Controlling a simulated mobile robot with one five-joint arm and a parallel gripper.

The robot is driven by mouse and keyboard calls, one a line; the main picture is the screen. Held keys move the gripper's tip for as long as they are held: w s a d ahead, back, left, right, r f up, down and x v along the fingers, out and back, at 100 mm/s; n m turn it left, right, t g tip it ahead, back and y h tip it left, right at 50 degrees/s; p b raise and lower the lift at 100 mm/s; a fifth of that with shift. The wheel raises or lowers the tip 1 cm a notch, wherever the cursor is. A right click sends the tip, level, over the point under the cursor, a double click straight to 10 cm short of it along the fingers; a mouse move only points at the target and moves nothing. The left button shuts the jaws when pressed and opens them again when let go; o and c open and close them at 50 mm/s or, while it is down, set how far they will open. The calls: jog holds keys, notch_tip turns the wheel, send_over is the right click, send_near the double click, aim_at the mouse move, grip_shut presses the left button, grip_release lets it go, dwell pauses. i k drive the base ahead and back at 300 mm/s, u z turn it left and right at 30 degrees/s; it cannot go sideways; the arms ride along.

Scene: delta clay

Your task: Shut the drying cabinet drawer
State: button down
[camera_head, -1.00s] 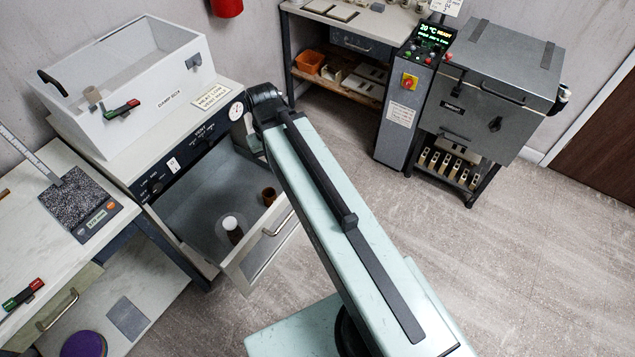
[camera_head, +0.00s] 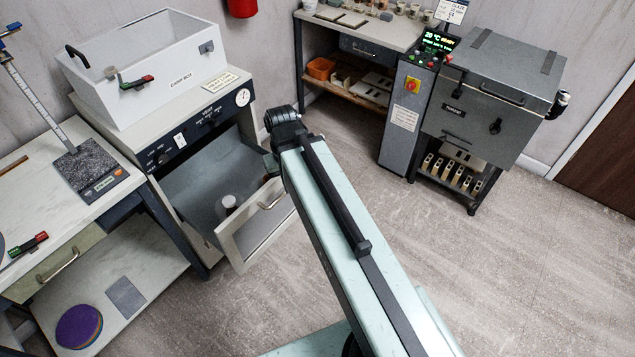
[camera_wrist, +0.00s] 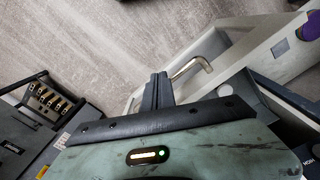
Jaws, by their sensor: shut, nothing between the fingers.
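The drying cabinet (camera_head: 180,108) stands at the left with a dial and dark control strip on its front. Its grey-lined drawer (camera_head: 190,190) is open, and a white-capped jar (camera_head: 228,202) stands inside. The drawer's pale front has a metal handle (camera_head: 270,200); this handle also shows in the wrist view (camera_wrist: 196,66). My gripper (camera_wrist: 158,80) is shut and empty, outside the drawer front and close beside one end of the handle. I cannot tell whether it touches. In the head view my arm hides the fingertips.
A bench (camera_head: 130,205) with a scale (camera_head: 88,170) stands at the left. A grey kiln (camera_head: 490,100) and control post (camera_head: 408,120) stand at the back right. The floor (camera_head: 500,260) at the right is clear.

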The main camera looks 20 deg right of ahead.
aim_at(232, 161)
jog(key=z, duration=0.85)
jog(key=k, duration=0.95)
jog(key=u, duration=1.4)
jog(key=i, duration=1.5)
jog(key=z, duration=0.05)
